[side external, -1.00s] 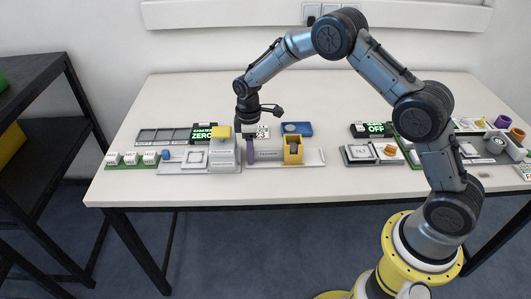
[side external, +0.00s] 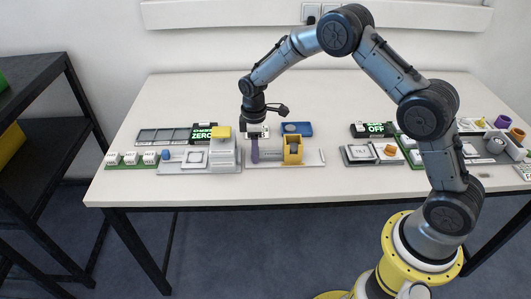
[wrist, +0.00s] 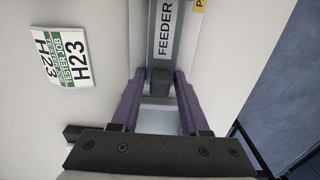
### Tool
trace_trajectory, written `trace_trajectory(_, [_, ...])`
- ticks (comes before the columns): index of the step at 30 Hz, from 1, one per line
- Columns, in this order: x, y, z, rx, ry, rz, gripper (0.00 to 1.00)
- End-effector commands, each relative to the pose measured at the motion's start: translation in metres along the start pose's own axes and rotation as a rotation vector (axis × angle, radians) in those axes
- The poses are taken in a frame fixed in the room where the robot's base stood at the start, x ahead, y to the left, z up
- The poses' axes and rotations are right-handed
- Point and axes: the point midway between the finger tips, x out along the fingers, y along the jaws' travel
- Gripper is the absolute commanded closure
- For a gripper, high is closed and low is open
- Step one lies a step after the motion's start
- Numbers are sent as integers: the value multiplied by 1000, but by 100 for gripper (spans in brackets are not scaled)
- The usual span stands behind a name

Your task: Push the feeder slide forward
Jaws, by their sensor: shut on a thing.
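The feeder slide (wrist: 163,40) is a grey bar with a white FEEDER label, running up the middle of the wrist view. My gripper (wrist: 161,76) has purple fingers on both sides of the bar's near end and is shut on it. In the side external view my gripper (side external: 255,158) points down at the left end of the feeder's pale base plate (side external: 312,158). A yellow block (side external: 293,146) stands on that plate to the right of the fingers. The fingers hide part of the slide there.
A grey station with a yellow top (side external: 222,132) stands close left of my gripper. A blue tray (side external: 297,129) lies behind the feeder. A tester job card marked H23 (wrist: 62,57) lies beside it. The table front is clear.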

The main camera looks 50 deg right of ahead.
Motion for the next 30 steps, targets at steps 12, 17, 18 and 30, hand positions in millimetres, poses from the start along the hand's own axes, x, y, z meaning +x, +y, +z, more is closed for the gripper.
trace_trajectory(12, [0,0,20,1,-1,0,91])
trace_trajectory(17, [0,0,27,1,-2,0,91])
trace_trajectory(18, [0,0,29,1,-1,0,91])
trace_trajectory(30, [0,0,47,1,-1,0,91])
